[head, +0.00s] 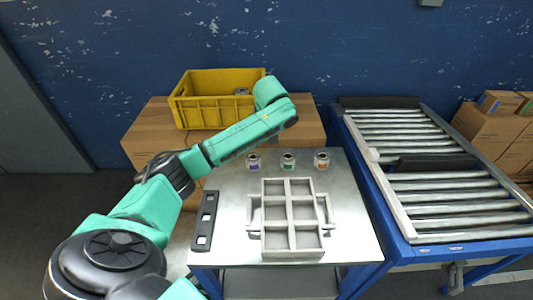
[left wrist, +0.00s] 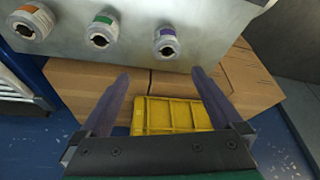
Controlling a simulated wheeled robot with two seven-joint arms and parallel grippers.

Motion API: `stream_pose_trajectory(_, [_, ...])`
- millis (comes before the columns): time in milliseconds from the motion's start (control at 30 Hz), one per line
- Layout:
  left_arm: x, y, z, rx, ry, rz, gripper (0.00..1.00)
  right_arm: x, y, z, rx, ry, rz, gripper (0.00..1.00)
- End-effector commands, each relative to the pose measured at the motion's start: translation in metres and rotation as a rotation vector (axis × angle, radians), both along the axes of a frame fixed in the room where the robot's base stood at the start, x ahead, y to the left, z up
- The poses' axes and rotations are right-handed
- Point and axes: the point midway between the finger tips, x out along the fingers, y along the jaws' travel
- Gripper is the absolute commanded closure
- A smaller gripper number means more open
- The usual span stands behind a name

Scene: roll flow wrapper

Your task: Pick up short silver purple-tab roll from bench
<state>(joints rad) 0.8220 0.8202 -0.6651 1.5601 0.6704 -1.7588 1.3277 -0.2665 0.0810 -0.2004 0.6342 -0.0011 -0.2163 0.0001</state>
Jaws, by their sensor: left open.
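The short silver roll with a purple tab (head: 253,163) stands at the back of the metal bench (head: 350,222), leftmost of three rolls. In the left wrist view the purple-tab roll (left wrist: 167,43) is at the upper middle, ahead of the fingertips and apart from them. My left gripper (left wrist: 160,73) is open and empty, its two fingers spread. In the head view my left arm reaches out past the back of the bench, and its gripper is hidden behind the arm's end. My right gripper is in neither view.
A green-tab roll (head: 288,162) and an orange-tab roll (head: 321,160) stand to the right. A grey compartment tray (head: 292,240) and black slotted bar (head: 205,222) lie in front. A yellow crate (head: 215,115) sits on cardboard boxes (head: 150,128) behind. A roller conveyor (head: 430,185) is at right.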

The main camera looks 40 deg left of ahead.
Motion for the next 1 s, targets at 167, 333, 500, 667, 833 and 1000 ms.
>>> stream_pose_trajectory(167, [0.006,0.013,-0.036,0.001,0.005,0.003,0.0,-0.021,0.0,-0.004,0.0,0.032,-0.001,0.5])
stream_pose_trajectory(333, [0.015,0.025,-0.074,0.0,0.002,0.0,0.0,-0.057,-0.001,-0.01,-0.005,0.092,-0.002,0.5])
stream_pose_trajectory(500, [0.02,0.034,-0.094,0.002,0.003,0.0,0.0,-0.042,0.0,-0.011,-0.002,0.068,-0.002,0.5])
stream_pose_trajectory(667, [0.028,0.045,-0.122,0.001,0.001,-0.001,0.0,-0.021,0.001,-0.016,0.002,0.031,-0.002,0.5])
stream_pose_trajectory(833, [0.03,0.049,-0.131,0.001,0.0,-0.003,0.0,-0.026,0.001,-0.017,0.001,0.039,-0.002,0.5])
stream_pose_trajectory(1000, [0.03,0.049,-0.131,0.002,0.001,-0.004,0.19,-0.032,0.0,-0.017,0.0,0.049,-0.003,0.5])
